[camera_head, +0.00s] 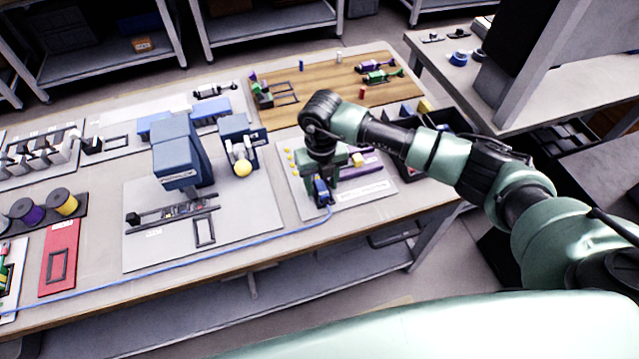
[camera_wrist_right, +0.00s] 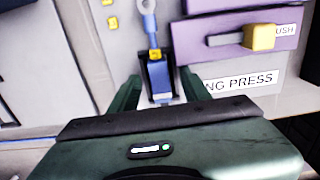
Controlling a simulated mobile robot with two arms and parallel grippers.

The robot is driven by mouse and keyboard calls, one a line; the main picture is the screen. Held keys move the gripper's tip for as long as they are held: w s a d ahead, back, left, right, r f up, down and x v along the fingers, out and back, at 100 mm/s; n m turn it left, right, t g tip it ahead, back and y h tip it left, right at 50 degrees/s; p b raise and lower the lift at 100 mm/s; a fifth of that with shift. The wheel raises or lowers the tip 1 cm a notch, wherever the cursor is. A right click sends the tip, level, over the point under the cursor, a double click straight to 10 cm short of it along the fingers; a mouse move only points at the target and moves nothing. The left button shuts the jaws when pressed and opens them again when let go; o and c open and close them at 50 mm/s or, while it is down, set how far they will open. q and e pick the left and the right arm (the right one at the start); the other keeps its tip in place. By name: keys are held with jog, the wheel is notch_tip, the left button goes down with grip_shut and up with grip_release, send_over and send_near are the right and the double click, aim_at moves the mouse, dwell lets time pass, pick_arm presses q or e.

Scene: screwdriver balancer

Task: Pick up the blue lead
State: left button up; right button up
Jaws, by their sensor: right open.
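The blue lead is a thin blue cable (camera_head: 215,247) lying along the front of the table. Its end has a blue plug body (camera_wrist_right: 158,84) with a yellow band and a grey ring terminal (camera_wrist_right: 148,20) in the right wrist view. In the head view the blue end (camera_head: 321,192) shows at the front edge of a light press board (camera_head: 356,203). My right gripper (camera_head: 322,178) is above this end, pointing down. In the wrist view its two fingers stand apart, one on each side of the blue body. Whether they touch it I cannot tell. My left gripper is not in view.
A purple bar with a yellow knob (camera_wrist_right: 262,37) lies close to the right gripper on the press board. A blue press (camera_head: 182,160) stands left of it. A wooden board with tools (camera_head: 325,78) is behind, and dark bins (camera_head: 408,167) are at the right.

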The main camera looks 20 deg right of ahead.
grip_shut()
jog(key=shift+r, duration=0.2)
